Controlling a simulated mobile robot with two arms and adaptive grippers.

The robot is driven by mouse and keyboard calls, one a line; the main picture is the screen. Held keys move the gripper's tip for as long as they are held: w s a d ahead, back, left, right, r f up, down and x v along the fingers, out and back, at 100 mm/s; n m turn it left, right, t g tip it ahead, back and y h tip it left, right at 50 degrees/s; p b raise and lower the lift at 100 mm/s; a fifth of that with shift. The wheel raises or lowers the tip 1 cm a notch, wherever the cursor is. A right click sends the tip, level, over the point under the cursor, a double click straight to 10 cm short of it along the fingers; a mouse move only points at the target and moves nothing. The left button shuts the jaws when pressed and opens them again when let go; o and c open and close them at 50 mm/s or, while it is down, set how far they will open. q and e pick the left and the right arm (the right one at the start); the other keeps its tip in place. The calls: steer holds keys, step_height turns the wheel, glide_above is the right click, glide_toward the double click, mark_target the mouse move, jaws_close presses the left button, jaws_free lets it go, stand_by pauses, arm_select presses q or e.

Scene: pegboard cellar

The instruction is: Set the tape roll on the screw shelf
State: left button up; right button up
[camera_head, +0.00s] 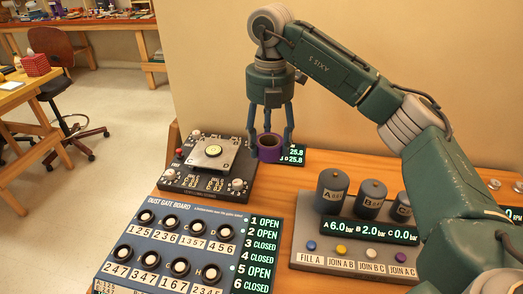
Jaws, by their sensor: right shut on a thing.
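A purple tape roll (271,155) with a brown inner ring hangs between the fingers of my right gripper (269,137). The gripper points down and is shut on the roll. The roll's hollow top shows, and it appears to be above the far side of the wooden bench, in front of a display reading 25.8. I cannot make out a screw shelf in this view. My left gripper is not in view.
Left of the roll is a black device (181,184) with a metal plate. The blue dust gate board (196,222) is in front. A grey panel with tanks (330,260) stands at right. Bare bench (291,191) lies between them.

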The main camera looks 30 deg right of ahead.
steer(key=shift+r, duration=0.4)
steer(key=shift+s+a+f+n, duration=0.1)
steer(key=shift+s+f+n, duration=0.1)
steer(key=shift+n, duration=0.4)
steer(key=shift+s+a+f+n, duration=0.1)
steer(key=shift+f+n, duration=0.05)
steer(key=shift+n, duration=0.45)
steer(key=s+a+f+m, duration=0.2)
steer(key=s+m, duration=0.3)
steer(key=m, duration=0.5)
steer(key=s+a+f+m, duration=0.3)
steer(key=s+m, duration=0.3)
steer(key=m, duration=0.4)
steer(key=s+a+f+m, duration=0.2)
steer(key=s+f+m, duration=0.2)
steer(key=m, duration=0.6)
steer(key=shift+s+a+f, duration=0.15)
steer(key=shift+s+f, duration=0.05)
steer(key=shift+s, duration=0.25)
steer(key=shift+s+a+f, duration=0.15)
steer(key=shift+s+f, duration=0.05)
steer(key=shift+s, duration=0.2)
steer(key=shift+s+a+f+n, duration=0.15)
steer(key=shift+s+n, duration=0.4)
steer(key=shift+n, duration=0.55)
steer(key=shift+s+f, duration=0.1)
